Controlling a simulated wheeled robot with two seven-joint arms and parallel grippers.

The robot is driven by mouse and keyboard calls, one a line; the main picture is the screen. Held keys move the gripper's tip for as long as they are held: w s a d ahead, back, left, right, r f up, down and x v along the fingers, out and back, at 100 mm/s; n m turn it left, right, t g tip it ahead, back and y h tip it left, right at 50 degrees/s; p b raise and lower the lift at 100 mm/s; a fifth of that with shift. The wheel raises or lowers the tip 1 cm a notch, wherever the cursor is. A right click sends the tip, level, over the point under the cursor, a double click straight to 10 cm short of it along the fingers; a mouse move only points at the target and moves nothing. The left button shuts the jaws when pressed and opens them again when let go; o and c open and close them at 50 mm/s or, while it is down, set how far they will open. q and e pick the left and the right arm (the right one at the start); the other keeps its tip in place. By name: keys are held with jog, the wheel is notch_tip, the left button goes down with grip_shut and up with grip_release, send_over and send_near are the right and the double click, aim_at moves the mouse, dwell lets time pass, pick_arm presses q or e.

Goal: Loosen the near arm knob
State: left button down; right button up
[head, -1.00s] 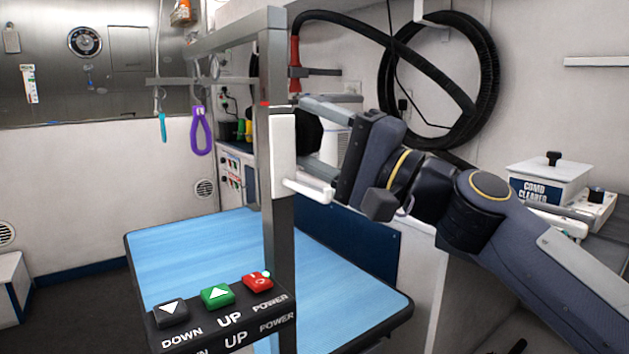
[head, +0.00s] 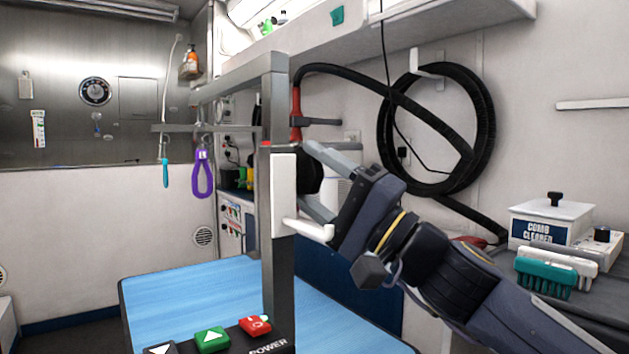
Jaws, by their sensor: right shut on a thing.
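The near arm knob (head: 311,171) is a round black knob on the side of the grey upright post (head: 274,240) of the grooming arm. A white clamp block (head: 284,190) with a white lever sits on the post and partly hides the knob. My right gripper (head: 308,175) reaches in from the right, one finger above the knob and one below, and is shut on it. The finger contact is partly hidden behind the white block. My left gripper is not in view.
The blue table (head: 190,300) stands below, with a button box (head: 250,338) in front of the post. A coiled black hose (head: 388,130) hangs on the wall. A comb cleaner box (head: 550,222) and teal brush (head: 545,275) stand right.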

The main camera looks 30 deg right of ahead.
aim_at(322, 183)
jog(key=shift+f, duration=0.1)
jog(key=o, duration=1)
jog(key=p+v, duration=0.1)
jog(key=v, duration=0.5)
jog(key=shift+s+d, duration=0.2)
jog(key=shift+s, duration=0.15)
jog(key=shift+s+d+f, duration=0.15)
jog(key=shift+s+f, duration=0.2)
jog(key=shift+f, duration=0.05)
